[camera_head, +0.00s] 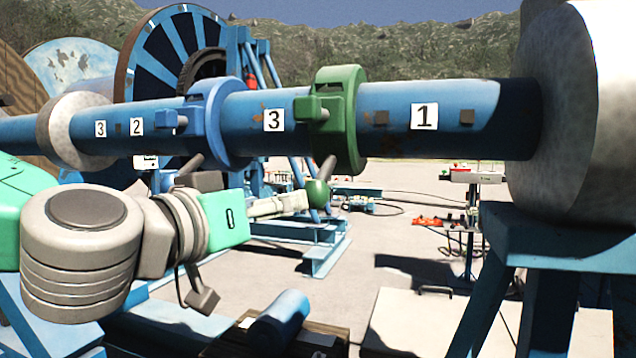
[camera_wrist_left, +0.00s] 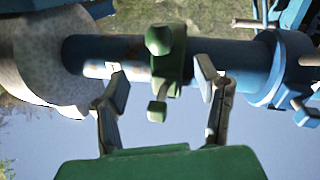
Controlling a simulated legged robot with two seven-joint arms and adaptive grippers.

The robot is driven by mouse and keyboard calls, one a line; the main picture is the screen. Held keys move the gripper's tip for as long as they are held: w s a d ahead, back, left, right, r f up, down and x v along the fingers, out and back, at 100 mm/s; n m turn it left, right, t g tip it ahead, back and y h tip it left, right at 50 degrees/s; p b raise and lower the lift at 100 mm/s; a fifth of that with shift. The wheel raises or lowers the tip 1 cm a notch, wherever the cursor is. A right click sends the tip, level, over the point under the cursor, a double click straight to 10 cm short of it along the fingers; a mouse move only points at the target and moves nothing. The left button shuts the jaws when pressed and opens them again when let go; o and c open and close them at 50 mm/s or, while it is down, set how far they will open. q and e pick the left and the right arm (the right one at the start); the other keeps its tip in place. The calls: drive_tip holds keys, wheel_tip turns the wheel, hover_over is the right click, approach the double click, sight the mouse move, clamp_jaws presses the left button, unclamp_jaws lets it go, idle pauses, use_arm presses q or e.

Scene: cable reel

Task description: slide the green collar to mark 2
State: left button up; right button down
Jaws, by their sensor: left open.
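The green collar (camera_head: 347,118) sits around the blue pipe (camera_head: 455,105), between the plate marked 3 (camera_head: 274,120) and the plate marked 1 (camera_head: 424,117). A rod with a green knob (camera_head: 318,193) hangs below it. The mark 2 plate (camera_head: 136,127) is farther left on the pipe, beyond the blue collar (camera_head: 228,122). My left gripper (camera_head: 303,204) is open beside the knob, below the pipe. In the left wrist view, its spread fingers (camera_wrist_left: 163,84) stand on either side of the green collar (camera_wrist_left: 171,72) and its handle; contact is not visible. My right gripper is not in view.
The blue collar stands on the pipe between the green collar and mark 2. Pale round discs flank the pipe at left (camera_head: 80,130) and right (camera_head: 585,110). A blue stand (camera_head: 550,245) is at the right. A blue cylinder (camera_head: 280,318) lies below, on a box.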

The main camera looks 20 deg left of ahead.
sight(309, 195)
use_arm(q)
drive_tip(key=x, duration=1.1)
drive_tip(key=shift+w+p, duration=0.25)
drive_tip(key=shift+p, duration=0.1)
drive_tip(key=shift+d, duration=0.1)
drive_tip(key=shift+d, duration=0.15)
clamp_jaws()
